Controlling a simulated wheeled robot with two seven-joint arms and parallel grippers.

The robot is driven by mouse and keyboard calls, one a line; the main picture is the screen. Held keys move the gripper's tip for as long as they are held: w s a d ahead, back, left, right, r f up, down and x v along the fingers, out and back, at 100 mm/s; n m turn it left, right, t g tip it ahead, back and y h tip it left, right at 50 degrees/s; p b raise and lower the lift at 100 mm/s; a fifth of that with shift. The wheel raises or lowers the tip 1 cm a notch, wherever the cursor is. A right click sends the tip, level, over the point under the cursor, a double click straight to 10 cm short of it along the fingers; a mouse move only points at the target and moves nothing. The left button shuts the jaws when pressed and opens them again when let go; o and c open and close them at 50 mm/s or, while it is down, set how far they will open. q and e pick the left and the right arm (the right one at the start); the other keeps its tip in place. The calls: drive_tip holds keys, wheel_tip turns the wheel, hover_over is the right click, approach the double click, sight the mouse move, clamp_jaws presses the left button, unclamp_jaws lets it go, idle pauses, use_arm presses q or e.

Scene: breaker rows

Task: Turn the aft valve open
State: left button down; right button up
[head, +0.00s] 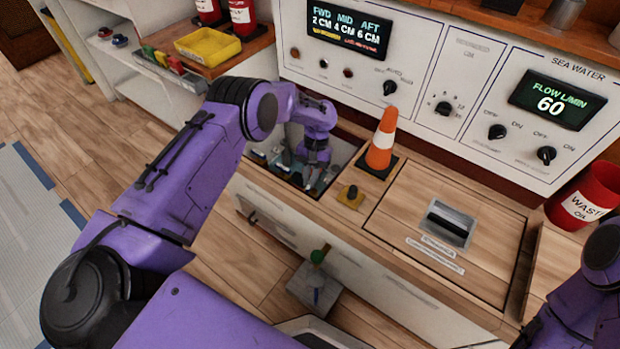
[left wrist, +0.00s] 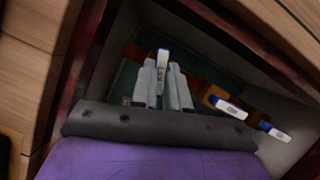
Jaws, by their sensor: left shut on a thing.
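An open bilge well (head: 268,172) in the counter holds several valve levers with white tags. In the left wrist view, my left gripper (left wrist: 163,80) reaches into the well. Its fingers are shut on one valve lever (left wrist: 163,58), at the left of the row. A second tagged lever (left wrist: 226,106) and a third tagged lever (left wrist: 277,132) lie to the right of it. The tag lettering is too small to read, so I cannot tell which is aft. In the head view, my left gripper (head: 314,168) is partly hidden at the well's right side. My right gripper is out of view.
A display (head: 347,28) reads FWD 2, MID 4, AFT 6 CM; another (head: 557,100) reads flow 60. An orange cone (head: 382,140) stands right of the well. A closed hatch with a recessed handle (head: 448,222) and a red waste bin (head: 583,195) are farther right.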

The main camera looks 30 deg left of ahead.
use_arm(q)
drive_tip(key=shift+d+m+y, duration=0.1)
drive_tip(key=shift+m+y, duration=0.6)
drive_tip(key=shift+m, duration=1)
drive_tip(key=shift+w, duration=0.1)
drive_tip(key=c, duration=1.1)
unclamp_jaws()
drive_tip(key=shift+r, duration=0.1)
drive_tip(key=p+v, duration=0.1)
drive_tip(key=v, duration=0.9)
drive_tip(key=shift+d+r, duration=0.1)
drive_tip(key=shift+r, duration=0.1)
drive_tip(key=shift+p, duration=0.3)
